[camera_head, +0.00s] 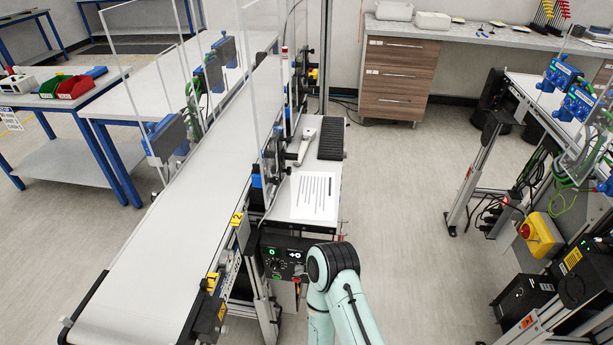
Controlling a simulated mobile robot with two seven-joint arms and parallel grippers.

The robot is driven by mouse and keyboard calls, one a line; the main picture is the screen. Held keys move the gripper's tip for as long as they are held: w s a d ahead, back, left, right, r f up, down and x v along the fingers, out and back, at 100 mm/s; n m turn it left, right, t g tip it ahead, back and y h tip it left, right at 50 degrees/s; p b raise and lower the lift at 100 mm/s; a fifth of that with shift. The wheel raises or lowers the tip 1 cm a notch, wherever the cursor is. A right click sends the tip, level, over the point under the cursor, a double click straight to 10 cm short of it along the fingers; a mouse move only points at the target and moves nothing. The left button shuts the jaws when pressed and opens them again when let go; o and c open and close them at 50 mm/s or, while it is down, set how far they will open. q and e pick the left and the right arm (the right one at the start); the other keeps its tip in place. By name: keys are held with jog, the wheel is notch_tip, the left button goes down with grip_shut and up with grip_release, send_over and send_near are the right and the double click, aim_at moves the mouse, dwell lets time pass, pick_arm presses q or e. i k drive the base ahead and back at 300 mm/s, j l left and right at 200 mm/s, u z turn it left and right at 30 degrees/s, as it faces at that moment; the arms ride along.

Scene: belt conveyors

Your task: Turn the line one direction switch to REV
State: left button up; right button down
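A dark control panel (283,257) is mounted at the near end of the line beside the long white belt conveyor (190,215). It carries small displays or labels, a green mark on its left and a red part lower right. The direction switch and its setting are too small to tell apart. My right arm (345,295) comes up from the bottom, its dark wrist at the panel's right edge. The wrist covers part of that edge. The fingers of my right gripper cannot be made out against the dark panel. My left gripper is not in view.
A paper sheet (307,196), a grey handheld device (304,145) and a black ribbed mat (331,139) lie on the side shelf behind the panel. Clear guards (247,75) line the belt. A yellow-and-red stop box (540,235) stands right. Open floor (410,240) lies between.

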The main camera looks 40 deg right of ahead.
aim_at(299, 269)
jog(key=k+z, duration=0.15)
jog(key=z, duration=0.25)
jog(key=k+z, duration=0.1)
jog(key=z, duration=0.25)
jog(key=k+l+z, duration=0.1)
jog(key=z, duration=0.3)
